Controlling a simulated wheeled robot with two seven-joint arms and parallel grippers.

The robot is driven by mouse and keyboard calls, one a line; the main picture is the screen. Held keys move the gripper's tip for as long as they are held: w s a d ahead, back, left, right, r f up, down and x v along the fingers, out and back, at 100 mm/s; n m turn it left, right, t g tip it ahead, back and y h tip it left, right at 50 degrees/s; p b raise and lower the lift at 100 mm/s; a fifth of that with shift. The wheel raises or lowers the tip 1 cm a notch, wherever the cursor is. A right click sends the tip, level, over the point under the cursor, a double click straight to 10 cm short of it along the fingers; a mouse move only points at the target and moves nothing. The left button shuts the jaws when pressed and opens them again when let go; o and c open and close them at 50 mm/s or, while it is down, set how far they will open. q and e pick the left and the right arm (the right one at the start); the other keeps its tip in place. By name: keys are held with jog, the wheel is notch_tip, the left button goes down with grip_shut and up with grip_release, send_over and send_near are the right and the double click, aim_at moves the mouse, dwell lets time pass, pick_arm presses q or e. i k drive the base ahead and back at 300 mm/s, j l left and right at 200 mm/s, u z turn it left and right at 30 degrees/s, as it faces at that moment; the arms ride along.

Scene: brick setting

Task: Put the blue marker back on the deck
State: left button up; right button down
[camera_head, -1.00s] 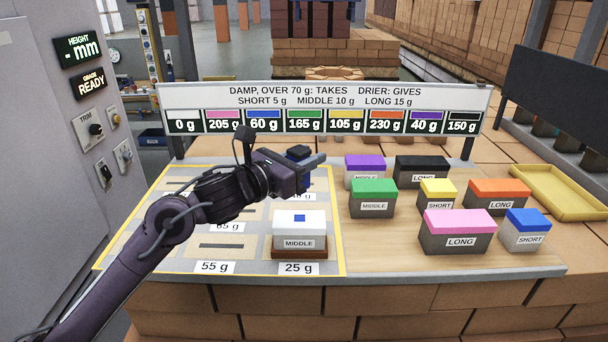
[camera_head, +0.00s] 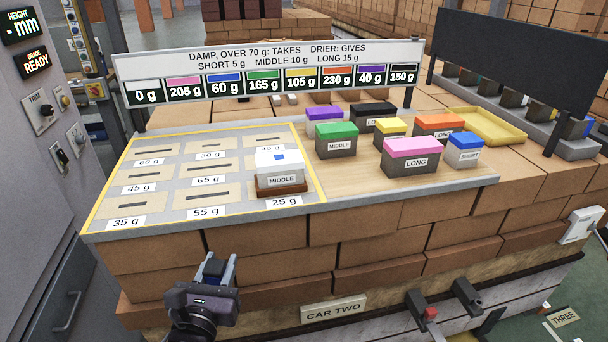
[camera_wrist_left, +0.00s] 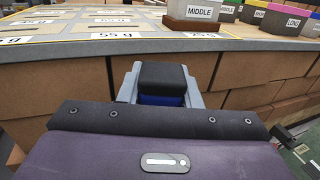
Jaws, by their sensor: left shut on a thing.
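My left gripper (camera_head: 216,268) is shut on a small block, blue with a black top (camera_wrist_left: 162,76), taken to be the blue marker. It holds it in front of the brick face, lower than the tabletop. In the left wrist view the blue part (camera_wrist_left: 160,100) shows between the fingers, partly hidden. I cannot tell whether the block touches anything below. Along the car's lower front runs a grey ledge (camera_head: 370,327) with a black fitting with a red part (camera_head: 430,313) and another black fitting (camera_head: 468,294). Which surface is the deck is not labelled. My right gripper is not in view.
A white-topped MIDDLE box (camera_head: 279,165) stands at the 25 g spot of the yellow-edged grid (camera_head: 105,205). Several coloured lidded boxes stand on the wooden board (camera_head: 350,185) to its right. A CAR TWO sign (camera_head: 333,308) is on the front. The control cabinet (camera_head: 50,220) stands at left.

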aim_at(483, 155)
jog(key=k+u, duration=0.1)
jog(key=k, duration=0.5)
jog(key=k+j+u, duration=0.1)
jog(key=k, duration=0.5)
jog(key=l+u, duration=0.35)
jog(key=i+l+u, duration=0.1)
jog(key=u, duration=0.2)
jog(key=l+u, duration=0.35)
jog(key=l, duration=3.05)
